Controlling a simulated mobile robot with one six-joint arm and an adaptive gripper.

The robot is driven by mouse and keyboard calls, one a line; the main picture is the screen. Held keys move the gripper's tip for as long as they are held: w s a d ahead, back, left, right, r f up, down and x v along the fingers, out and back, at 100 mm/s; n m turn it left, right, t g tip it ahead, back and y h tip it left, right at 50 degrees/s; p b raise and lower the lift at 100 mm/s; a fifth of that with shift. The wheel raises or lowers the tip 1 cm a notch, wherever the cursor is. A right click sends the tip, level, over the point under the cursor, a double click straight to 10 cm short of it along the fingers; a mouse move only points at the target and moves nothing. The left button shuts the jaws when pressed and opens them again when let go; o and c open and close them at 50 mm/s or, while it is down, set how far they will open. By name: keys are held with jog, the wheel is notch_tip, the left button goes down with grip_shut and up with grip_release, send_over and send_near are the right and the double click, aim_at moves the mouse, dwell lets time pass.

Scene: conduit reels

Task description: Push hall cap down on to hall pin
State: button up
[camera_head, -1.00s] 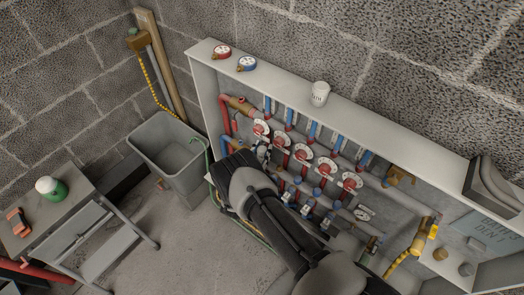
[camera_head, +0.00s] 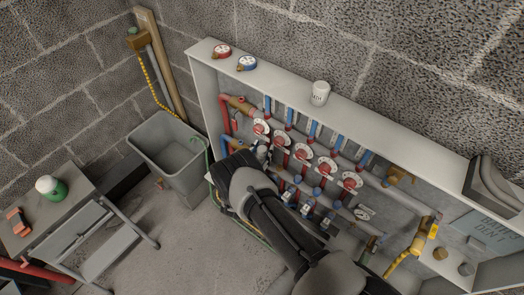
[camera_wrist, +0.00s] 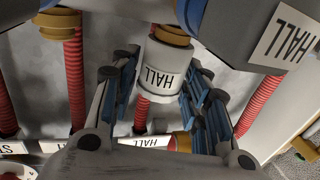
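The hall cap (camera_wrist: 161,76), a white cylinder with an upside-down "HALL" label, sits between the fingers of my gripper (camera_wrist: 161,82) in the wrist view. The blue-padded fingers flank it closely on both sides and appear shut on it. A brass-coloured collar (camera_wrist: 170,36) shows against the cap's end at the top of the picture. The hall pin itself cannot be made out, and I cannot tell how far the cap is seated. In the head view my gripper (camera_head: 262,153) is at the left end of the manifold, largely hidden by my arm.
Red corrugated conduits (camera_wrist: 75,85) and another brass collar (camera_wrist: 58,22) stand close beside the fingers. A large "HALL" label (camera_wrist: 288,35) is at right. In the head view, red valve dials (camera_head: 303,152) line the cabinet (camera_head: 205,95); a grey bin (camera_head: 165,150) stands left.

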jog(key=shift+o, duration=1.2)
jog(key=v, duration=1.2)
